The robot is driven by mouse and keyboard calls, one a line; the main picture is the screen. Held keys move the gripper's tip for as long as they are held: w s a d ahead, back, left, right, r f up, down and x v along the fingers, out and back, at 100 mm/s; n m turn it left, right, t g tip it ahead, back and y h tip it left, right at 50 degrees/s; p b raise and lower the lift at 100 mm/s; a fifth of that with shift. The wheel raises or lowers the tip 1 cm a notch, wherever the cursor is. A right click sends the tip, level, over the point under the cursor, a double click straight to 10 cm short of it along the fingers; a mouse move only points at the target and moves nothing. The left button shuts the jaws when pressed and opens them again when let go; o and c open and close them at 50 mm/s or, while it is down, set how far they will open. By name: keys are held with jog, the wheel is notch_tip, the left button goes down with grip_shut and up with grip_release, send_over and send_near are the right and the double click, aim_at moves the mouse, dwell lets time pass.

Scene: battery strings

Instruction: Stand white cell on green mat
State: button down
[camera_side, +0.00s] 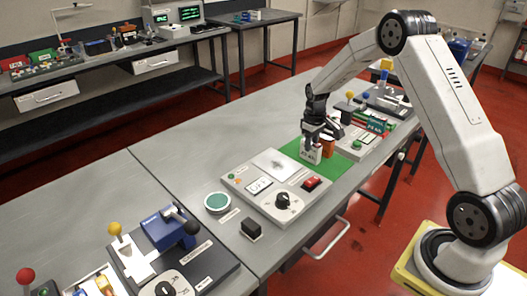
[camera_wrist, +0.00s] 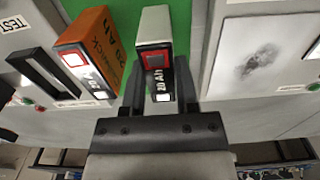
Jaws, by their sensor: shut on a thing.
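The white cell (camera_side: 311,154) is upright at the left part of the green mat (camera_side: 338,166) in the side view. My gripper (camera_side: 317,136) is above it with its jaws shut on its upper part. In the wrist view the white cell (camera_wrist: 156,22) lies between the fingers of my gripper (camera_wrist: 158,88), its dark, red-marked end towards me. The green mat (camera_wrist: 127,25) shows beside it. I cannot tell whether the cell's base touches the mat. An orange cell (camera_side: 328,146) stands close to its right in the side view; it is left of it in the wrist view (camera_wrist: 92,42).
A grey panel (camera_side: 240,184) with a dial and red switch lies in front of the mat. Another panel (camera_side: 356,155) lies beyond the mat. The bench (camera_side: 235,140) behind the front panel is clear.

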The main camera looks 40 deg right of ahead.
jog(key=shift+f, duration=0.1)
jog(key=shift+c, duration=1.8)
grip_release()
notch_tip(320, 180, up, 12)
